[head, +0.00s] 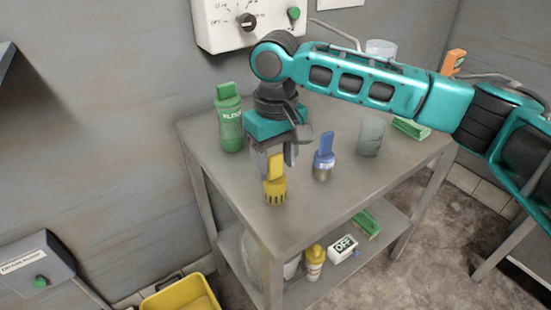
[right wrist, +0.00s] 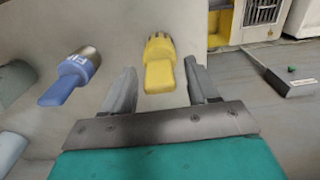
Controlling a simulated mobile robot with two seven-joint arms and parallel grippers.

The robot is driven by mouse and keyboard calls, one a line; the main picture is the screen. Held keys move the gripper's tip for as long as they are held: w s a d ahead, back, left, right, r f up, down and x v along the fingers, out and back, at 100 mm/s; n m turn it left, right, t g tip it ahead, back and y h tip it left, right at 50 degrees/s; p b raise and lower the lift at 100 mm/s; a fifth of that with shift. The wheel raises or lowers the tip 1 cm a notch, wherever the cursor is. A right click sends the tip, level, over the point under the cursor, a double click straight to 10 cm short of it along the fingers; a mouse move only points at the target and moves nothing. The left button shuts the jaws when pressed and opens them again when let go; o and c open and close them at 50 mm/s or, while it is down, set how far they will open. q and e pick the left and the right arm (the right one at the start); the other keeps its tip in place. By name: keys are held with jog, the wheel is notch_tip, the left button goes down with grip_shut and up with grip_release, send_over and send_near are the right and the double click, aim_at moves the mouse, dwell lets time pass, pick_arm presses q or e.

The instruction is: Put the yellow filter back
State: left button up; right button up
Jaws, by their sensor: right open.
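The yellow filter (head: 275,190) stands upright on the grey table near its left front edge, with its flat handle pointing up. My right gripper (head: 274,168) is above it, pointing down, with its fingers around the handle. In the right wrist view the filter (right wrist: 159,72) sits between the two open fingers (right wrist: 160,68), with a visible gap on each side. My left gripper is not in view.
A blue-handled filter (head: 323,160) stands to the right, a green bottle (head: 230,125) behind left, and a grey cup (head: 371,137) farther right. A wall panel (head: 225,30) is behind. The lower shelf holds several items; a yellow bin (head: 180,296) is on the floor.

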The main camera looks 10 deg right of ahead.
pick_arm(q)
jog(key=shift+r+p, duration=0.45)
jog(key=shift+p, duration=0.1)
pick_arm(e)
notch_tip(320, 180, up, 12)
jog(key=shift+s, duration=0.15)
